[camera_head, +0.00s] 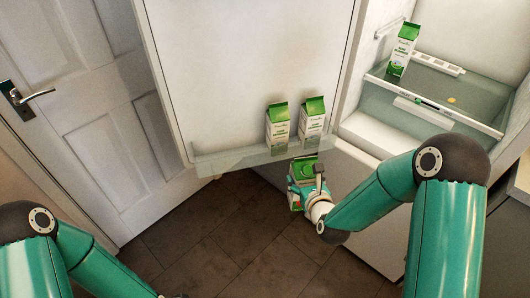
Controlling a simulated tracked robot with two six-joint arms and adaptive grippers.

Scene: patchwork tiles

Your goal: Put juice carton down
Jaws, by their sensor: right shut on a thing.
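My right gripper (306,186) is shut on a green and white juice carton (304,166), just below the open fridge door's shelf. The gripper covers much of this carton; its green top shows. Two more juice cartons stand upright side by side on the door shelf, a left one (278,128) and a right one (312,122). Another juice carton (402,52) stands on the glass shelf inside the fridge. My left arm comes in at the lower left, but its gripper is out of the picture.
The clear door shelf (228,160) has free room left of its two cartons. The fridge's glass shelf (440,86) has bare room right of its carton. A white room door (85,100) with a handle stands at the left. Dark tiles (230,235) cover the floor.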

